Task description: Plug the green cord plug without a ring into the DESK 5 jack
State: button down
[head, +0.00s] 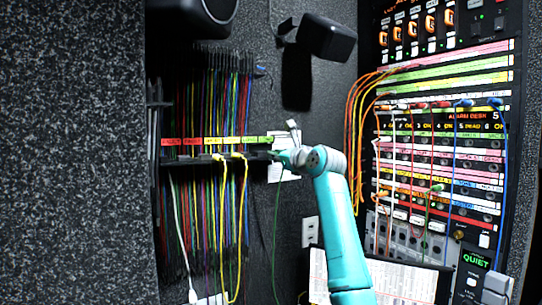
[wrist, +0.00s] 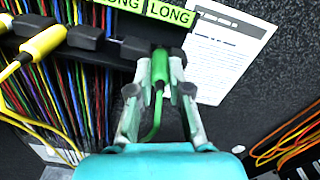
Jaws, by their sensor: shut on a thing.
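My gripper (wrist: 154,68) is shut on a green plug (wrist: 160,72) at the black cord rack (wrist: 125,48), just below the yellow-green LONG labels. The plug points up toward the rack, and its green cord (wrist: 153,128) hangs between my fingers. I see no ring on the visible part of the plug. In the head view my gripper (head: 283,155) is at the right end of the rack, and the green cord (head: 276,215) hangs below. The jack panel (head: 440,150) stands at the far right. Its labels are too small to tell which jack is DESK 5.
Yellow plugs (wrist: 42,43) and many coloured cords hang on the rack left of my gripper. A paper sheet (wrist: 225,50) is on the wall behind. Orange cords (head: 357,130) and several plugged cords, one green plug (head: 437,188) among them, crowd the panel. A black speaker (head: 327,38) sits above.

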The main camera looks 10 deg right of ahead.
jog(key=shift+r, duration=0.1)
jog(key=shift+r, duration=1.1)
jog(key=shift+s, duration=0.1)
jog(key=shift+v, duration=1.4)
